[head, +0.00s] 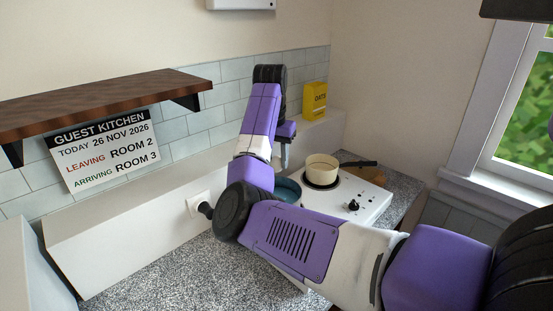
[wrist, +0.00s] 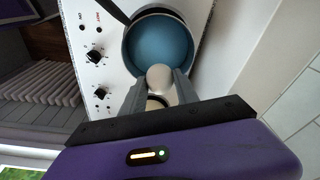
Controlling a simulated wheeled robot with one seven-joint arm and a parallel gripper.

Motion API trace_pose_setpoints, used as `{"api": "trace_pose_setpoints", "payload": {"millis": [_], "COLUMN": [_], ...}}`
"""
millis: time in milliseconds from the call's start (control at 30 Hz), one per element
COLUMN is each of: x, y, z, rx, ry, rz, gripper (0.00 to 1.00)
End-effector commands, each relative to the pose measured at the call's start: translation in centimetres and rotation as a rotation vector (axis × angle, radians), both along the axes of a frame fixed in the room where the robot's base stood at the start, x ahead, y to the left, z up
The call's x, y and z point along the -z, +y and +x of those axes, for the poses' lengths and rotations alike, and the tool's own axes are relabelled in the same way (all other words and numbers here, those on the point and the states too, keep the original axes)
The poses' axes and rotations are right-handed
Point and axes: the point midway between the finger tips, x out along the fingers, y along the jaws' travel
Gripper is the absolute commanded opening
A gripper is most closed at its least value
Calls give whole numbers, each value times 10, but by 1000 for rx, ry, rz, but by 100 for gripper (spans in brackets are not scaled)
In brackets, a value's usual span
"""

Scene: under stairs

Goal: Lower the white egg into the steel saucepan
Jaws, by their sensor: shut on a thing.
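My gripper (wrist: 158,84) is shut on the white egg (wrist: 160,76), with a grey finger on each side. In the wrist view the egg overlaps the near rim of a round grey-walled pan (wrist: 127,60), which appears to be the steel saucepan. Its inside looks blue; I cannot tell whether that is liquid or lining. In the head view my gripper (head: 284,160) points down above the hob, and the blue inside of this pan (head: 287,190) is partly hidden by my arm. The egg is not clear in the head view. The height above the pan is hard to judge.
A cream pan (head: 321,164) with a dark handle stands to the right on the white hob (head: 352,199). A yellow oats box (head: 315,98) stands on the ledge behind. A wooden shelf (head: 100,100) juts from the wall at left. Speckled counter (head: 150,275) is clear at front left.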

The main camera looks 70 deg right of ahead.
Motion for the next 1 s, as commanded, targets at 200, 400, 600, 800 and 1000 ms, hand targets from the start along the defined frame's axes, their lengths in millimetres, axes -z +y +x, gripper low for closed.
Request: {"api": "trace_pose_setpoints", "payload": {"millis": [200,400,600,800,1000], "x": [0,2,11,21,30], "y": [0,0,0,0,0], "z": [0,0,0,0,0], "rx": [0,0,0,-1,-1], "ry": [0,0,0,1,0], "rz": [0,0,0,1,1], "gripper": [0,0,0,0,0]}}
